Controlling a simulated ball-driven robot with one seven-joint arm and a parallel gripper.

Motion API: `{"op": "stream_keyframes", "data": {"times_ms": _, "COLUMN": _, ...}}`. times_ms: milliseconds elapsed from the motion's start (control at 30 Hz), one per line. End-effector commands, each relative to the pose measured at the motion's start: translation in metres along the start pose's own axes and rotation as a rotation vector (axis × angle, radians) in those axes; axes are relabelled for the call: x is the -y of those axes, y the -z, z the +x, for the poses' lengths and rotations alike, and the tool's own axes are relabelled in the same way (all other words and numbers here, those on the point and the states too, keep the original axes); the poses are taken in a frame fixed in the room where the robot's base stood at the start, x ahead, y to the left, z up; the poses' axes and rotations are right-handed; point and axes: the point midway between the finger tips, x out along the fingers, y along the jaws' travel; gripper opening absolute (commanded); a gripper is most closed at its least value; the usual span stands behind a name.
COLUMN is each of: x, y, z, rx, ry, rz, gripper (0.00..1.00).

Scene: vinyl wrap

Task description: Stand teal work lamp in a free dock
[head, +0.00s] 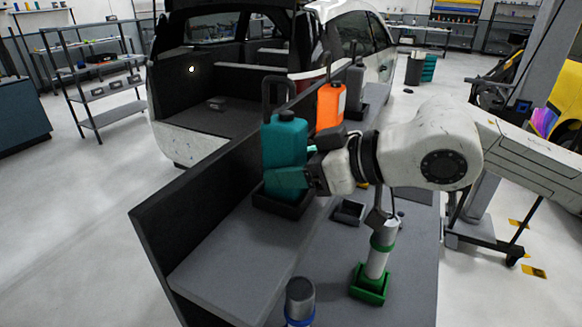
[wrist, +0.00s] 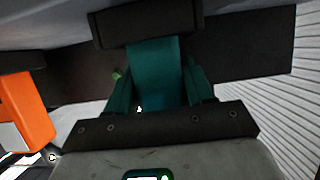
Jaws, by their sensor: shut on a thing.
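The teal work lamp (head: 286,141) is upright, with a black loop handle on top. My gripper (head: 288,181) is shut on its lower body from the right, with teal fingers on it. In the wrist view the lamp (wrist: 154,72) shows between the two fingers (wrist: 160,92). A black dock tray (head: 284,206) is directly under the lamp. I cannot tell whether the lamp's base rests in it or is just above it. An orange lamp (head: 330,104) and a grey lamp (head: 355,83) stand farther back along the bench.
A small dark tray (head: 348,212) looks empty on the bench. A grey cylinder (head: 300,296) is at the front. A dark upright panel (head: 172,230) borders the bench's left. A car (head: 205,130) is behind.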

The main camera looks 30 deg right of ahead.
Motion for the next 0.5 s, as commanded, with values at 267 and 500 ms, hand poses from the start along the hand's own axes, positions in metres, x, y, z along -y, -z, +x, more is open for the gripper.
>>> {"op": "stream_keyframes", "data": {"times_ms": 267, "x": 0.0, "y": -0.0027, "z": 0.0013, "rx": -0.002, "ry": 0.0, "rz": -0.001, "gripper": 0.01}}
{"op": "stream_keyframes", "data": {"times_ms": 500, "x": 0.0001, "y": -0.0033, "z": 0.0015, "rx": -0.002, "ry": 0.0, "rz": 0.0, "gripper": 0.59}}
